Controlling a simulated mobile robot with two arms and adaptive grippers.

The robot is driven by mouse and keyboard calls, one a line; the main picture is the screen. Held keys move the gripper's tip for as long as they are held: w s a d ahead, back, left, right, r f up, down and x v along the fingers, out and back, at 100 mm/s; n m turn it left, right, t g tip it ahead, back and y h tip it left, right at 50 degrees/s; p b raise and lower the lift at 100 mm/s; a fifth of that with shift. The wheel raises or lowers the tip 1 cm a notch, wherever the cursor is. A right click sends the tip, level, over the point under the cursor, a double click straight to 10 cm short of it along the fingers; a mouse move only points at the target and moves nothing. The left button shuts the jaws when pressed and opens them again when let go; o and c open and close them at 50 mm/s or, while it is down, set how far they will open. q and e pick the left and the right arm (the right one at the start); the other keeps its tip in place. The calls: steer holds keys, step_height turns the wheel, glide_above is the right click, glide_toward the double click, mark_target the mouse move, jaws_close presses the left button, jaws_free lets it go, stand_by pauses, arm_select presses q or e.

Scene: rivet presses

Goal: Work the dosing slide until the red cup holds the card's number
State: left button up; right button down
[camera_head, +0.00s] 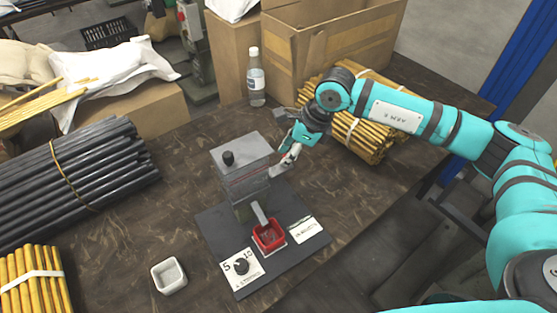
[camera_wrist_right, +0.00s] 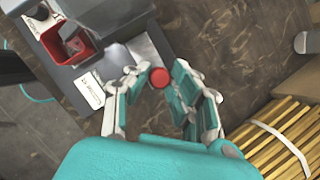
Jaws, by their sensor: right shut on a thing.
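A grey dosing box (camera_head: 243,170) with a black knob on top stands on a dark base plate (camera_head: 213,222). A chute (camera_head: 260,213) slopes from it to the red cup (camera_head: 269,236). The cup also shows in the wrist view (camera_wrist_right: 70,45), with small bits in it that I cannot count. A white card (camera_head: 305,229) lies right of the cup, its print too small to read. My right gripper (camera_head: 291,156) is at the box's right side, shut on the slide's red knob (camera_wrist_right: 160,77). The slide bar (camera_wrist_right: 147,48) shows beyond the knob. My left gripper is out of view.
A dial (camera_head: 241,266) on a plate marked 5 and 10 sits at the base's front left. A white dish (camera_head: 169,276) is left of it. Yellow rods (camera_head: 352,138), a bottle (camera_head: 256,80) and a cardboard box (camera_head: 335,50) stand behind. Black rods (camera_head: 80,175) lie left.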

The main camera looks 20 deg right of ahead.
steer(key=shift+w+d+r, duration=0.1)
steer(key=shift+w+d, duration=0.05)
steer(key=shift+d, duration=0.1)
steer(key=c, duration=1.4)
jaws_free()
steer(key=shift+d, duration=0.1)
steer(key=v, duration=1.2)
steer(key=shift+o, duration=0.2)
